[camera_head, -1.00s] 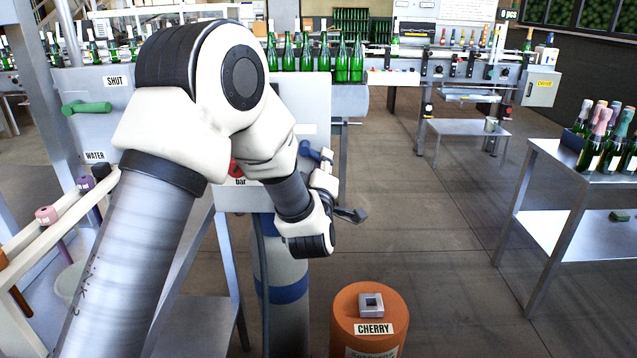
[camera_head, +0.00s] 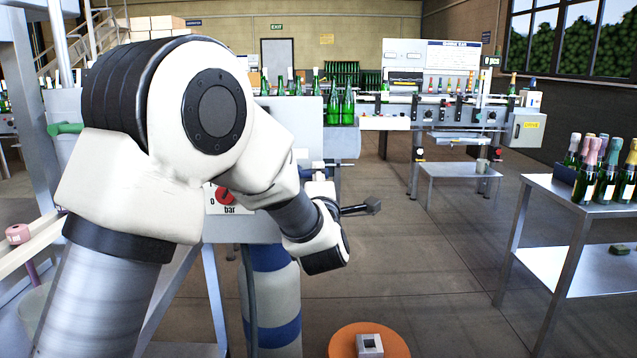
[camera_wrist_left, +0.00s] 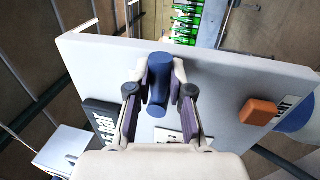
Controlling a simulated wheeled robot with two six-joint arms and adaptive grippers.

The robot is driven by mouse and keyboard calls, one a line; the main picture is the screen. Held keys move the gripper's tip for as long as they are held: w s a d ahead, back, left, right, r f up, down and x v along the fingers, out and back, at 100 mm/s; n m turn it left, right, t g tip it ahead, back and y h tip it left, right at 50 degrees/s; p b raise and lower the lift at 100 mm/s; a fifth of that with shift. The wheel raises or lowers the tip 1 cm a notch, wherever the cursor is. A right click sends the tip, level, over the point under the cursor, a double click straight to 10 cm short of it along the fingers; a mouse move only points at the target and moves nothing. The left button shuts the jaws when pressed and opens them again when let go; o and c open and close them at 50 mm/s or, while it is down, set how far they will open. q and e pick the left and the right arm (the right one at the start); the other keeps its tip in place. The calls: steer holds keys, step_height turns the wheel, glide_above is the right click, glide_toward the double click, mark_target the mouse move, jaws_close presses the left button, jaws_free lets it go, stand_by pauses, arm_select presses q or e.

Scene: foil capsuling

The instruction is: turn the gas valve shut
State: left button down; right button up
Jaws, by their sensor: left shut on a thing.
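A blue valve handle (camera_wrist_left: 158,92) sticks out from a pale grey panel (camera_wrist_left: 215,75) in the left wrist view. My left gripper (camera_wrist_left: 159,70) is shut on it, one finger on each side. In the head view my left arm comes across the panel (camera_head: 308,112), and its gripper (camera_head: 318,182) is at the panel's right edge, small and partly hidden by my wrist. Only a sliver of the blue handle (camera_head: 322,164) may show there. I cannot read a gas label. My right gripper is not in view.
A grey and blue cylinder (camera_head: 272,290) stands below. An orange drum (camera_head: 343,345) is at the bottom edge. A bottle table (camera_head: 560,190) is at right; the floor between is clear.

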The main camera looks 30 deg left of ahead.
arm_select(q)
steer(key=c, duration=1)
jaws_free()
steer(key=shift+c, duration=0.2)
steer(key=v, duration=1.2)
steer(key=shift+a, duration=0.1)
